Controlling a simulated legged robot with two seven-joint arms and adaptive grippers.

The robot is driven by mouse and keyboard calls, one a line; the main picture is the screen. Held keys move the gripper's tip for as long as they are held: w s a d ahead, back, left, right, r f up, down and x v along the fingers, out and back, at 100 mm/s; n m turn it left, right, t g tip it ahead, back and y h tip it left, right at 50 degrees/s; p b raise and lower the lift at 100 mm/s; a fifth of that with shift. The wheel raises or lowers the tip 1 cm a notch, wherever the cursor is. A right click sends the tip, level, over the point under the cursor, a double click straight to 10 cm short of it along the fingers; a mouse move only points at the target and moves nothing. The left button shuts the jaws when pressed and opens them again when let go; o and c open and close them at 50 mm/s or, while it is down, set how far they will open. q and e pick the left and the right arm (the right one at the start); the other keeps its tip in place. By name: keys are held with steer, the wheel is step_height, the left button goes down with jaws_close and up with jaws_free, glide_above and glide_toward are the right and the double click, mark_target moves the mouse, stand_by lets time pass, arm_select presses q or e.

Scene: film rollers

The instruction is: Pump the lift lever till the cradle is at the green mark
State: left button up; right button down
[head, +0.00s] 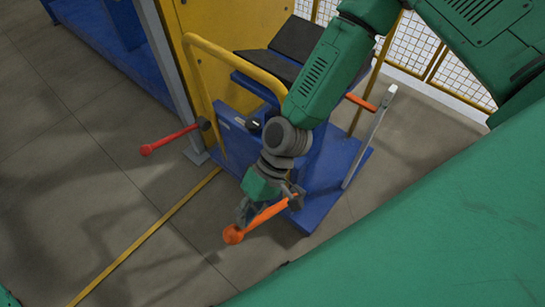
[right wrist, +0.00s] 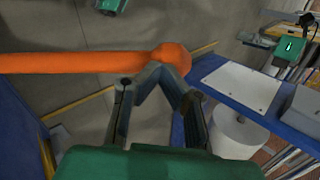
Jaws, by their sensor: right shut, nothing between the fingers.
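The orange lift lever (head: 264,217) slants out from the blue lift cart (head: 228,135), its round knob at the lower left. My right gripper (head: 266,208) is at the lever near its knob end. In the right wrist view, the fingertips (right wrist: 160,74) are together, empty, by the lever (right wrist: 90,62) and its knob; I cannot tell whether they touch it. The black cradle (head: 297,38) is on top of the cart, partly behind my right arm. I cannot make out a green mark. My left gripper is not seen in the head view.
A red-knobbed lever (head: 172,138) sticks out left of the cart, near a grey post (head: 170,70) and yellow panel. A yellow handle rail (head: 235,65) rises on the cart. A mesh fence (head: 405,50) stands behind. The floor at lower left, with a yellow line (head: 145,238), is clear.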

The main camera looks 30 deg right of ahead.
steer(key=shift+d+f+b+x, duration=0.15)
steer(key=shift+b+x, duration=0.95)
steer(key=shift+x, duration=0.65)
steer(key=shift+d+f+b+x, duration=0.15)
steer(key=shift+b+x, duration=0.9)
steer(key=shift+x, duration=0.75)
steer(key=shift+a+f, duration=0.15)
steer(key=shift+a, duration=0.2)
step_height(320, 180, down, 6)
steer(key=s+a+b, duration=0.1)
steer(key=a+b, duration=0.1)
steer(key=b, duration=0.2)
steer(key=shift+a, duration=0.35)
